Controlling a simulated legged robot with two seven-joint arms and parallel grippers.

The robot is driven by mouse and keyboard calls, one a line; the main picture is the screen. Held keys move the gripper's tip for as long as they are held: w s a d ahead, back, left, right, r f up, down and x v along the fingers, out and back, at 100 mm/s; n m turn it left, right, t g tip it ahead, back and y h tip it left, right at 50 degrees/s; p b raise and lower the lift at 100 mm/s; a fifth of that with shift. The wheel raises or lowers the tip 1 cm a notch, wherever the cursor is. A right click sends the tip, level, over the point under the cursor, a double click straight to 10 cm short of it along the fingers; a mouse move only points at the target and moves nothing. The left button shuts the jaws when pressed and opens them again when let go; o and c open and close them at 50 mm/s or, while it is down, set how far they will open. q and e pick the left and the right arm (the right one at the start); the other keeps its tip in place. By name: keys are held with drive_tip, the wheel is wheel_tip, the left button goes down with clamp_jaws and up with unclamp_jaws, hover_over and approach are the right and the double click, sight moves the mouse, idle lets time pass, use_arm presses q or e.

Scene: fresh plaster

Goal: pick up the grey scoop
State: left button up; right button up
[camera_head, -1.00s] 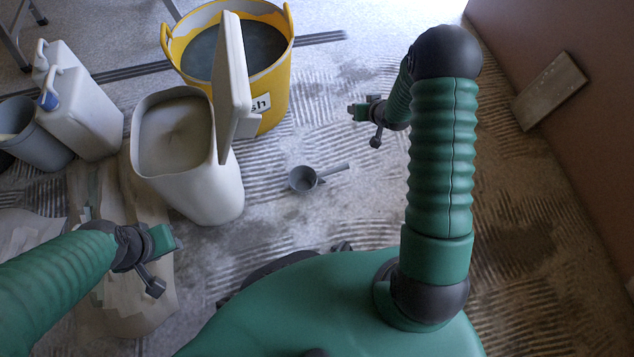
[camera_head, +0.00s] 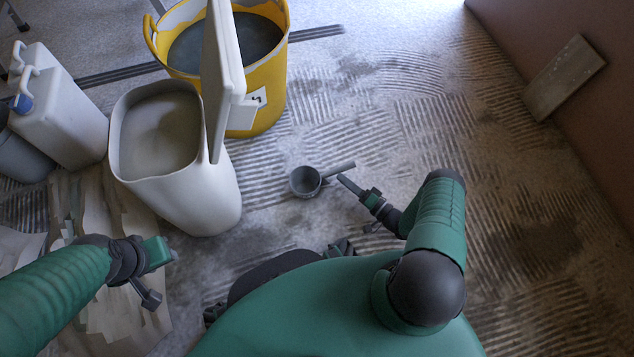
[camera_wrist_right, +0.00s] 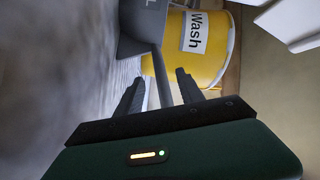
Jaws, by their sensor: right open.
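The grey scoop (camera_head: 305,181) lies on the ridged floor, its cup at the left and its handle pointing right and slightly away. My right gripper (camera_head: 343,179) is low beside the handle's end. In the right wrist view the scoop (camera_wrist_right: 139,32) is at the top, and its handle runs down between the fingertips of the open right gripper (camera_wrist_right: 160,76). I cannot tell whether the fingers touch it. My left gripper (camera_head: 168,252) hangs at the lower left, away from the scoop; its fingers are too unclear to judge.
A white bin (camera_head: 195,190) with a raised lid stands left of the scoop. Behind it is a yellow tub (camera_head: 272,95) of dark liquid, labelled "Wash" in the wrist view. White canisters (camera_head: 65,110) stand far left. A board (camera_head: 563,78) rests against the right wall. Floor right of the scoop is clear.

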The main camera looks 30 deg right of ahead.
drive_tip(key=b+x, duration=0.1)
drive_tip(key=x, duration=0.1)
drive_tip(key=b+x, duration=0.2)
drive_tip(key=x, duration=0.1)
drive_tip(key=b+x, duration=0.1)
drive_tip(key=x, duration=0.2)
drive_tip(key=shift+a+f, duration=0.25)
drive_tip(key=shift+f, duration=0.1)
drive_tip(key=shift+w+r, duration=0.15)
drive_tip(key=shift+r, duration=0.1)
drive_tip(key=c, duration=0.9)
clamp_jaws()
